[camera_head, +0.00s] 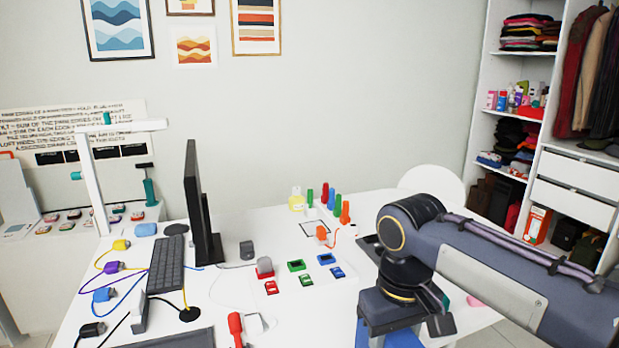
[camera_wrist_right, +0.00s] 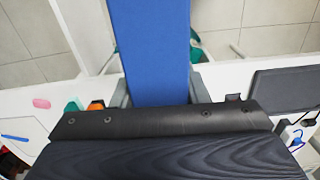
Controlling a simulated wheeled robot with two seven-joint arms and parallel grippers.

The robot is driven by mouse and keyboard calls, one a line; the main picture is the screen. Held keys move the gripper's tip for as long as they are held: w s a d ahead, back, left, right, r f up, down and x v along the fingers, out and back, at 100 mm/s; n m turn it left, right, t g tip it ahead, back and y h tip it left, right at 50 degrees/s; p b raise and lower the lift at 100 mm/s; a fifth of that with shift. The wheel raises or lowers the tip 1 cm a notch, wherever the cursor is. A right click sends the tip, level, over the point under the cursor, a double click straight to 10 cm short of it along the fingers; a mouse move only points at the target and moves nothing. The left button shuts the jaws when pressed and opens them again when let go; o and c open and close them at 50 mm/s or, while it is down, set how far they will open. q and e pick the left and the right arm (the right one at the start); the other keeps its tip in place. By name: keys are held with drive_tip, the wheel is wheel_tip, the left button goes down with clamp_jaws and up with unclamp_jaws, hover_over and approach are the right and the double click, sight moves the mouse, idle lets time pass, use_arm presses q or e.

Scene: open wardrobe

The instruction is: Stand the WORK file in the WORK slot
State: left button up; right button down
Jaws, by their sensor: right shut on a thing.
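My right gripper (camera_wrist_right: 160,98) is shut on a flat blue file (camera_wrist_right: 150,50), which fills the space between its fingers and runs out of the top of the right wrist view. No label can be read on the file. In the head view, my right arm comes in from the right over the desk's front right part, and a piece of the blue file (camera_head: 405,341) shows below the wrist at the bottom edge. The fingertips are hidden there. I cannot make out a WORK slot in either view. My left gripper is not in view.
The white desk (camera_head: 235,219) holds a black monitor (camera_head: 197,205), a keyboard (camera_head: 166,264), coloured plugs with cables, small coloured boxes and several upright coloured cylinders. A white chair back (camera_head: 431,180) stands behind. An open wardrobe (camera_head: 545,135) is at the right.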

drive_tip(key=w+d+f+m, duration=0.1)
drive_tip(key=d+f, duration=0.1)
drive_tip(key=f, duration=0.7)
drive_tip(key=w+d+f+m, duration=0.1)
drive_tip(key=w+d+f, duration=0.1)
drive_tip(key=f, duration=0.8)
drive_tip(key=w+d+f+m, duration=0.1)
drive_tip(key=w+d+f, duration=0.1)
drive_tip(key=f, duration=0.7)
drive_tip(key=shift+w+d+f, duration=0.25)
drive_tip(key=shift+d+f, duration=0.1)
drive_tip(key=shift+d, duration=0.4)
